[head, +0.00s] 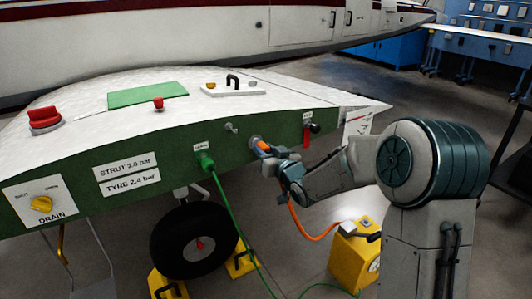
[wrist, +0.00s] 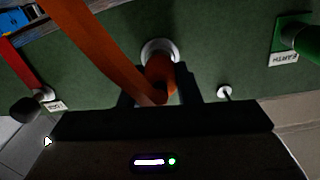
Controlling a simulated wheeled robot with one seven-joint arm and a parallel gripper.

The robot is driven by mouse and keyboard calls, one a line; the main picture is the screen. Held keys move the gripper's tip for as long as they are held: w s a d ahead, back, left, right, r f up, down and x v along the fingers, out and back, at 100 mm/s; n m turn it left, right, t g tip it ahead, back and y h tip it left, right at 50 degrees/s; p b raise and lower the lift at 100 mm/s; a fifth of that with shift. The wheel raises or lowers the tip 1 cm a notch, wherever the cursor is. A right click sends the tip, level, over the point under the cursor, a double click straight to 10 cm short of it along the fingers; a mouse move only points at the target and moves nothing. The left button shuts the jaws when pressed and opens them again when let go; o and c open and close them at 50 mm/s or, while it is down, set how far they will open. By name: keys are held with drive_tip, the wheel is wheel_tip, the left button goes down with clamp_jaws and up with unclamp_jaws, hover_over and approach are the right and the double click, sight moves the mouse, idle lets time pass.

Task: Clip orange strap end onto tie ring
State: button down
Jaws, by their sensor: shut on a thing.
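My gripper (head: 272,153) is shut on the orange strap end (head: 264,146) at the green front face of the wing. In the wrist view, the dark fingers (wrist: 158,88) stand on either side of the orange strap end (wrist: 160,72). The pale round tie ring (wrist: 160,47) lies directly beyond it, and the strap end overlaps its lower part. In the head view the tie ring (head: 254,140) is partly hidden by the gripper. Whether the end is hooked on the ring I cannot tell. The orange strap (head: 302,232) hangs down towards the yellow block.
A green EARTH plug (head: 205,161) with a trailing green cable is left of the ring. A small metal stud (head: 232,127) sits between them. A black knob with a red tag (head: 307,131) is to the right. The wheel (head: 193,241) and yellow block (head: 355,252) stand below.

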drive_tip(key=shift+w+a+r, duration=0.1)
drive_tip(key=shift+r, duration=0.1)
drive_tip(key=c, duration=1.2)
unclamp_jaws()
drive_tip(key=shift+c, duration=0.2)
drive_tip(key=shift+o, duration=1.2)
drive_tip(key=shift+w+a+f, duration=0.1)
drive_tip(key=shift+a+f, duration=0.05)
drive_tip(key=shift+f, duration=0.05)
drive_tip(key=shift+o, duration=0.8)
drive_tip(key=shift+d, duration=0.2)
drive_tip(key=v, duration=0.7)
drive_tip(key=shift+b, duration=0.45)
